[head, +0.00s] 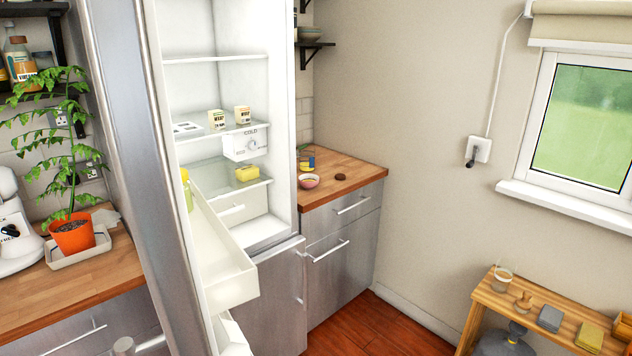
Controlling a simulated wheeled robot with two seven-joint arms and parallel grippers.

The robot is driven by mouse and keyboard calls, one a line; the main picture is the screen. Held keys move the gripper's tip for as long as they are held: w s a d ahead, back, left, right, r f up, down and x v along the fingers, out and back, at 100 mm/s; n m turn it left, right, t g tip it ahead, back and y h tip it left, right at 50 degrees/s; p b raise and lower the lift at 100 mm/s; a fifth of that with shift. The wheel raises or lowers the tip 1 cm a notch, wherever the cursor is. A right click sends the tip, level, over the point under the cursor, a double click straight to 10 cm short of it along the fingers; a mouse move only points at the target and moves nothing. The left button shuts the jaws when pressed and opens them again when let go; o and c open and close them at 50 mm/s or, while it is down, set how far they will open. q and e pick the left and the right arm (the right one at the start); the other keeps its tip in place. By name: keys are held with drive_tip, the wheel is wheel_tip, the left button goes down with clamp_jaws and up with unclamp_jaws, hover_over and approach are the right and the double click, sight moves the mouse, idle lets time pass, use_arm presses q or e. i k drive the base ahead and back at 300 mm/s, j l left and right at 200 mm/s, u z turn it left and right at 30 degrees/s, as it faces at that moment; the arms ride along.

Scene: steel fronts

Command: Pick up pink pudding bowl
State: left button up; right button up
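The small pink pudding bowl (308,182) stands upright on the wooden counter (345,175) to the right of the open fridge. It is near the counter's left front edge, close to the fridge's side wall. What it holds is too small to tell. Neither of my grippers shows in the head view.
The fridge door (130,150) stands open on the left, its white door bin (225,270) jutting out. A glass (306,160) stands behind the bowl and a dark round thing (341,177) lies to its right. A low wooden bench (545,315) stands under the window.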

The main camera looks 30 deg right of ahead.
sight(315, 178)
drive_tip(key=i+l, duration=0.15)
drive_tip(key=l, duration=0.2)
drive_tip(key=i+l, duration=0.1)
drive_tip(key=l, duration=0.25)
drive_tip(key=i+l, duration=0.15)
drive_tip(key=l, duration=0.2)
drive_tip(key=i+l, duration=0.15)
drive_tip(key=l, duration=0.2)
drive_tip(key=i+l+z, duration=0.1)
drive_tip(key=l, duration=0.3)
drive_tip(key=i+l, duration=0.15)
drive_tip(key=l, duration=0.2)
